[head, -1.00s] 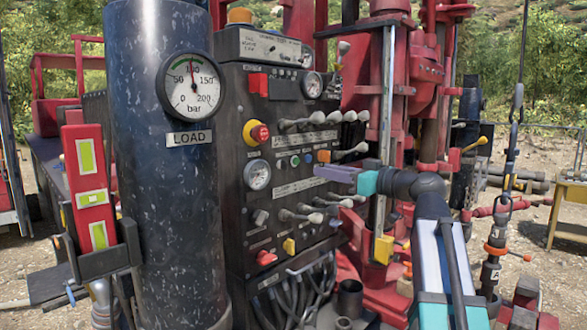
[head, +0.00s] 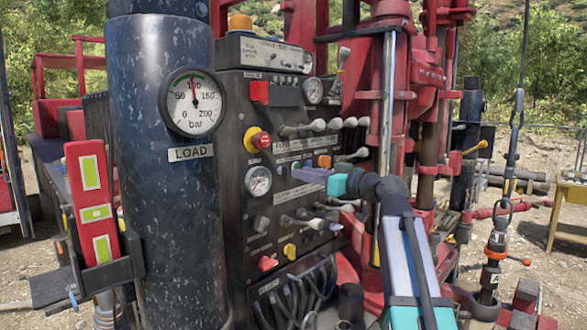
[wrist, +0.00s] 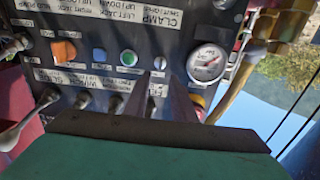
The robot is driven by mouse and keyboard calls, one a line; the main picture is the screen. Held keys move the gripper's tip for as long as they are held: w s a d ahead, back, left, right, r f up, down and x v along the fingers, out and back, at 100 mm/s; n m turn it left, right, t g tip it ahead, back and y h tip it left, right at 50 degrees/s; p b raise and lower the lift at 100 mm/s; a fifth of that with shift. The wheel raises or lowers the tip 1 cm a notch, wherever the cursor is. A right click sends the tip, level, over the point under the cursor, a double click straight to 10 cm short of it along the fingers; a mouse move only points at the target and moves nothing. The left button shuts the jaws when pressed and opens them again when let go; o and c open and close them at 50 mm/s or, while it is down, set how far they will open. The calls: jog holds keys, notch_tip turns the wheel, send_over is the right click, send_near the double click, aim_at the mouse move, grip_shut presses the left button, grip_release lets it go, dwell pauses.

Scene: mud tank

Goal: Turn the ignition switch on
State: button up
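The dark control panel (head: 262,112) stands right of the large dark cylinder. A small round silver switch (wrist: 159,62), which looks like the ignition switch, sits on it between the green button (wrist: 128,57) and the gauge (wrist: 207,62) in the wrist view. Its label is not readable, and its turned position cannot be told. My gripper (wrist: 160,84) is open and empty, its two fingers slightly apart and pointing at the silver switch. In the head view, my gripper (head: 297,174) is close to the panel, just below the row of buttons. Contact with the switch cannot be told.
An orange knob (wrist: 64,50) and a blue button (wrist: 99,55) are in the same row. Levers (head: 325,125) stick out above my gripper, and more levers (head: 303,221) below. A red emergency button (head: 260,140) is at the left. Red drill machinery (head: 425,110) stands at the right.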

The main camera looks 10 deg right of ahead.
aim_at(284, 171)
jog(key=shift+p+x, duration=0.7)
jog(key=shift+x, duration=2.1)
grip_shut()
